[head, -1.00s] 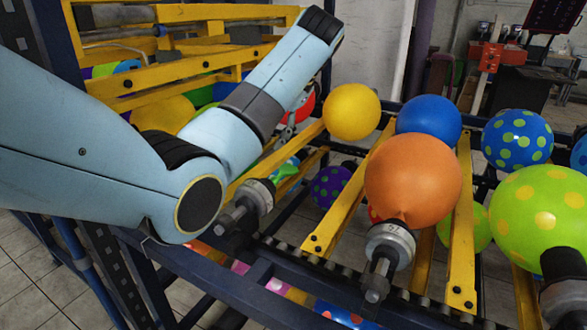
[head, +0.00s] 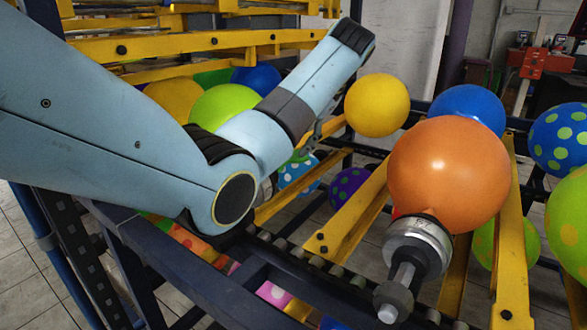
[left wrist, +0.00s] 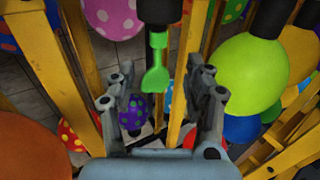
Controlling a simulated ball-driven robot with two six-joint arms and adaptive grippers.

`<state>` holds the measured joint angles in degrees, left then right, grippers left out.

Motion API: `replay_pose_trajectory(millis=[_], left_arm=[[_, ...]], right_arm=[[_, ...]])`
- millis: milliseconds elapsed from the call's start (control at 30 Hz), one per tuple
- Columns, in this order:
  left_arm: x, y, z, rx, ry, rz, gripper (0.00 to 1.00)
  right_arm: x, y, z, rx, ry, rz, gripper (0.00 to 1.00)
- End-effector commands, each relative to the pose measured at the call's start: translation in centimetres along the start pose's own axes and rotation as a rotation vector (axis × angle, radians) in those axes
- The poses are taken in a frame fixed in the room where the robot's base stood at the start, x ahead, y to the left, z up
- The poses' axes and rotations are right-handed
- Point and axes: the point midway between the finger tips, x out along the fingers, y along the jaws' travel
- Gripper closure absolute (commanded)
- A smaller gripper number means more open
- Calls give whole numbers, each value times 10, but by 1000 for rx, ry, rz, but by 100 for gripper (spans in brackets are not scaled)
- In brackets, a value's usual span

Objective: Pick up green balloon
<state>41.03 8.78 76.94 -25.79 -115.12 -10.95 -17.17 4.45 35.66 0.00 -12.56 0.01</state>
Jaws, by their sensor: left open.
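My left gripper (left wrist: 160,70) is open in the left wrist view, one finger on each side. Between the fingers in the picture is a small, limp-looking bright green piece (left wrist: 155,78), hanging from a dark nozzle; I cannot tell whether the fingers touch it. A round lime-green balloon (left wrist: 265,74) sits right of the gripper, outside the fingers. In the head view a light green balloon (head: 222,106) shows behind my left arm, partly covered by it. My right gripper is not in view.
Yellow bars (head: 345,230) and a dark frame surround the arm. An orange balloon (head: 449,174) on a metal nozzle stands to the right, with yellow (head: 377,104) and blue (head: 467,106) balloons behind. A purple dotted balloon (left wrist: 132,110) lies below the gripper.

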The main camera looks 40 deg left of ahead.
Motion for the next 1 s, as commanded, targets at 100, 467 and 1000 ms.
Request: replay_pose_trajectory(millis=[100, 467, 1000], left_arm=[[25, 2, 0, 0, -2, -2, 48], [70, 2, 2, 0, -4, -2, 48], [77, 2, 2, 0, -1, 0, 77]], right_arm=[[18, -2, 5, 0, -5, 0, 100], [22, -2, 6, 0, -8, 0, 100], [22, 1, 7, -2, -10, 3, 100]])
